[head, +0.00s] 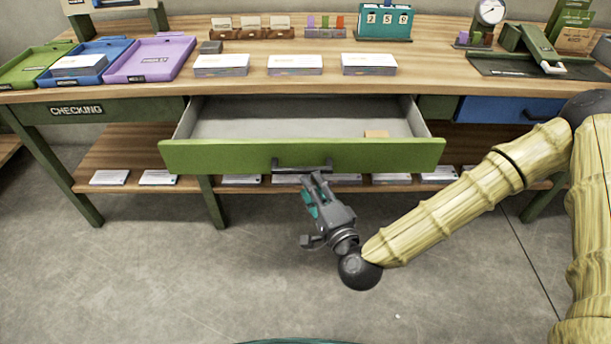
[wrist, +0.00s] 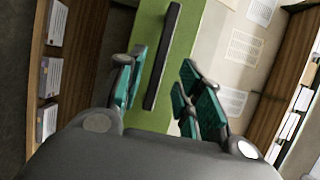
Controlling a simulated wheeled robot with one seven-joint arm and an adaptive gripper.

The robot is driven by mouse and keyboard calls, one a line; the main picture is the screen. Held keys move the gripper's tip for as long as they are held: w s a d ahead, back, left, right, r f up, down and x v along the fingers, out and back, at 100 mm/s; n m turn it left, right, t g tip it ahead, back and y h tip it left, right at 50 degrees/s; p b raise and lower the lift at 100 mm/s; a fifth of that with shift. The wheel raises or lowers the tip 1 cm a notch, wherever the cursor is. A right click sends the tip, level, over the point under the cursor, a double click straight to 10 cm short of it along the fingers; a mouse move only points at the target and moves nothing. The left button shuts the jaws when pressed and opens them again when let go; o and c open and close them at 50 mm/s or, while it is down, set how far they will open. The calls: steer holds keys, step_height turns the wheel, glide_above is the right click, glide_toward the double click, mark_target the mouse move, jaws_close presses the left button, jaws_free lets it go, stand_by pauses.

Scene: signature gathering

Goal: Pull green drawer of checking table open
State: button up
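The green drawer (head: 225,157) of the checking table (head: 430,75) stands well out from the table, and its grey inside shows. A dark bar handle (head: 302,166) is on its front. My gripper (head: 312,183) is just in front of and below the handle in the head view. In the wrist view the fingers of my gripper (wrist: 164,62) are spread apart, with the handle (wrist: 162,55) lined up between them and the green drawer front (wrist: 195,35) behind it. I see no finger closed on the handle; whether they touch it cannot be told.
A small tan block (head: 376,134) lies in the drawer. A blue drawer (head: 507,111) at the right is shut. Green, blue and purple trays (head: 152,58), paper stacks (head: 295,65) and a calendar stand on top. A lower shelf (head: 120,160) holds papers. The floor in front is clear.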

steer(key=shift+v, duration=2.55)
steer(key=s+d+f+n+g+h, duration=0.15)
steer(key=s+f+n+g, duration=0.35)
steer(key=f, duration=0.6)
steer(key=s+d+f+n+g, duration=0.2)
steer(key=s+f+n+g, duration=0.15)
steer(key=s+f, duration=0.6)
steer(key=s+d+f+n+g+h, duration=0.25)
steer(key=s+d+f+g, duration=0.25)
steer(key=d+f, duration=0.35)
steer(key=s+d+f+n+g+h, duration=0.1)
steer(key=s+d+h, duration=0.15)
steer(key=d, duration=0.25)
steer(key=s+d+f+g+h, duration=0.2)
steer(key=s+d, duration=0.1)
steer(key=d, duration=0.2)
step_height(320, 180, up, 18)
steer(key=p, duration=1.8)
steer(key=shift+s+d, duration=0.2)
